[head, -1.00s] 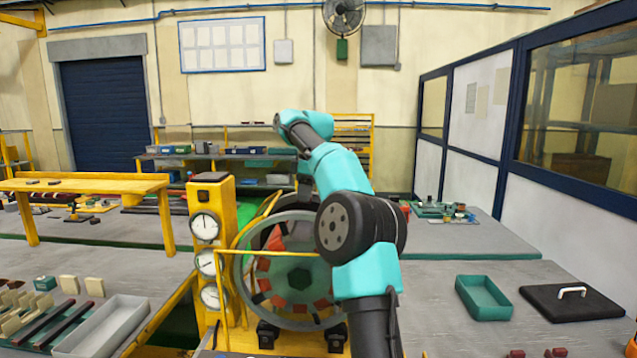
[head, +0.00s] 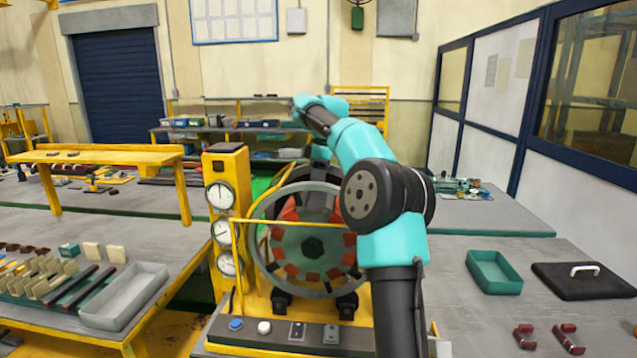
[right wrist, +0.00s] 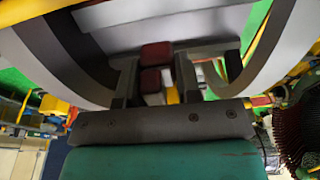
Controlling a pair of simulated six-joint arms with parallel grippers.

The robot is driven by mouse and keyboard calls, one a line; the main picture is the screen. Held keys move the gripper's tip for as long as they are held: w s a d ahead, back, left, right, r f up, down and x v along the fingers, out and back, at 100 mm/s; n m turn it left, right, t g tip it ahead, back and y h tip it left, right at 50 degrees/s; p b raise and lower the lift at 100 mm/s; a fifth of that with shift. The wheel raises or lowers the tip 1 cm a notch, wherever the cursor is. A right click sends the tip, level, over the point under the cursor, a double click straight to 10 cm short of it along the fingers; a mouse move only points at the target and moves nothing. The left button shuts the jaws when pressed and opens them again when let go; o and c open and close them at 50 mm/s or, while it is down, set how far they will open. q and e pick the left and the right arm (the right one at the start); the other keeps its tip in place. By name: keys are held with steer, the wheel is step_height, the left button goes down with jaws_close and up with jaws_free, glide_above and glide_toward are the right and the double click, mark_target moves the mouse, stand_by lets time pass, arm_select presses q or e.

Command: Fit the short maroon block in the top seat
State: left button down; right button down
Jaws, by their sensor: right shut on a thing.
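The stator ring (head: 263,262) stands upright on the yellow machine, with several red and dark pieces around its inner edge. My right arm reaches up past the ring's right side and bends over behind it; its gripper is hidden in the head view. In the right wrist view my right gripper (right wrist: 157,78) is shut on a short maroon block (right wrist: 155,53), held between its two fingers. Grey curved walls of the ring lie on both sides of the block. Whether the block touches a seat I cannot tell. My left gripper is not in view.
Two more maroon pieces (head: 524,336) (head: 568,338) lie at the front right of the table. A green tray (head: 494,272) and a black lid with a white handle (head: 583,281) are behind them. A yellow gauge column (head: 222,215) stands left of the ring. A grey tray (head: 125,296) is at the left.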

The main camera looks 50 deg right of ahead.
steer(key=shift+f, duration=0.15)
steer(key=shift+f, duration=1.2)
steer(key=shift+f, duration=0.25)
steer(key=c, duration=0.7)
jaws_free()
steer(key=shift+c, duration=0.2)
steer(key=shift+f, duration=0.1)
